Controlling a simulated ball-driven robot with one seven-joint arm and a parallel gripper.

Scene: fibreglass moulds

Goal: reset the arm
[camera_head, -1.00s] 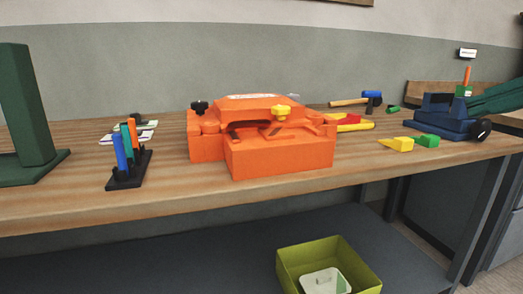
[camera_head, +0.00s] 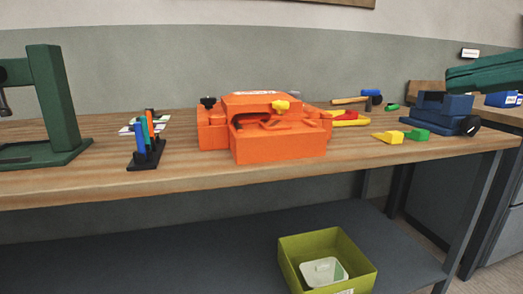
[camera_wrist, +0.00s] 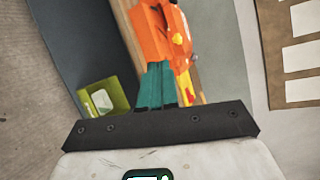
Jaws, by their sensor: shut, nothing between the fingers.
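My gripper (camera_head: 450,80) enters the head view from the right edge as dark green fingers, held in the air above the blue vise. In the wrist view its two teal fingers (camera_wrist: 156,68) are side by side, shut, with nothing held between them. Beyond the fingertips in that view is the orange mould (camera_wrist: 150,32). In the head view the orange mould (camera_head: 278,145) sits in the middle of the workbench (camera_head: 200,178), with black and yellow knobs on it. My gripper is to its right, apart from it.
The blue vise (camera_head: 440,118) stands at the bench's right end, beside yellow (camera_head: 388,137) and green (camera_head: 417,135) blocks. A hammer (camera_head: 350,100) lies behind. A pen rack (camera_head: 146,160) and green press (camera_head: 55,110) stand left. A lime-green bin (camera_head: 300,246) is on the lower shelf.

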